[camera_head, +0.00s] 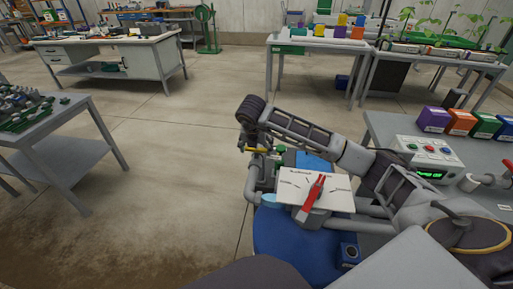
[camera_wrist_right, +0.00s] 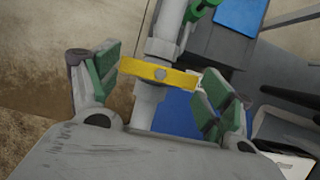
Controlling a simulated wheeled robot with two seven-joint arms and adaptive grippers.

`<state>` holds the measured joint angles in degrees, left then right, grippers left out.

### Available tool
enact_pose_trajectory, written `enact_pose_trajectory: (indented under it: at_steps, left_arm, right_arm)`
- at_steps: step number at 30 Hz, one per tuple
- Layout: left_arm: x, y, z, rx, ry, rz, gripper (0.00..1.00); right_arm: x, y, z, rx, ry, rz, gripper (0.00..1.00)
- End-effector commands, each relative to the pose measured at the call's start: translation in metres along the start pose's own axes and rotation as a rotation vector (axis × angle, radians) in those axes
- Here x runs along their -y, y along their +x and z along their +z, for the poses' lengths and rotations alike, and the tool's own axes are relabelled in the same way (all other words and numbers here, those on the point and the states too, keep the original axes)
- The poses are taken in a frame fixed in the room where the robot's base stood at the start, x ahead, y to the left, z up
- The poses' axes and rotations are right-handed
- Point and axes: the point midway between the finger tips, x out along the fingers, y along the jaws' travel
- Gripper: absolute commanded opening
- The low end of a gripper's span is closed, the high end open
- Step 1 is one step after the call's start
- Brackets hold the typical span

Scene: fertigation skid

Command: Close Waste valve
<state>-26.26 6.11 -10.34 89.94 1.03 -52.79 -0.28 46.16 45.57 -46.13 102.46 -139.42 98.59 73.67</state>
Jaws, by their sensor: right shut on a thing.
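A yellow valve handle (camera_wrist_right: 158,74) sits on a grey vertical pipe in the right wrist view, lying nearly crosswise to the pipe with a slight tilt. It shows small in the head view (camera_head: 257,150); no label on it is readable. My right gripper (camera_wrist_right: 163,88) has its green-padded fingers on either side of the handle, shut on it lengthwise, with the handle's right end against the right pad. In the head view my right gripper (camera_head: 262,146) is at the pipework, partly hidden by my own arm. My left gripper is not in view.
A white plate (camera_head: 335,196) with a red lever (camera_head: 314,191) stands just in front. A green handle (camera_wrist_right: 203,8) is near the yellow one. A blue tank (camera_head: 285,245) is below. A control box (camera_head: 430,158) with a green display is right. Open floor lies left.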

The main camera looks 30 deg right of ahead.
Motion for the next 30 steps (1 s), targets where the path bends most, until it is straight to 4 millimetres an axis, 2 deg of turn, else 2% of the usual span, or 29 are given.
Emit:
enact_pose_trajectory:
  at_steps: [17,18,22,30]
  left_arm:
    - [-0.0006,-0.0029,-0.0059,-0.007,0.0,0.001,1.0]
    - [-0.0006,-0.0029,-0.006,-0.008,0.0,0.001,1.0]
    - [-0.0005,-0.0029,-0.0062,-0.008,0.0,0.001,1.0]
    - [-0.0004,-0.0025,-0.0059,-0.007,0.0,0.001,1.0]
  right_arm:
    - [-0.0004,-0.0009,0.001,0.002,0.044,-0.016,0.56]
    - [-0.0004,-0.0009,0.001,0.001,0.044,-0.016,0.83]
    - [-0.0004,-0.0007,0.0007,0.001,0.043,-0.016,0.99]
    - [-0.0004,-0.0003,0.0002,0.0,0.041,-0.017,1.0]
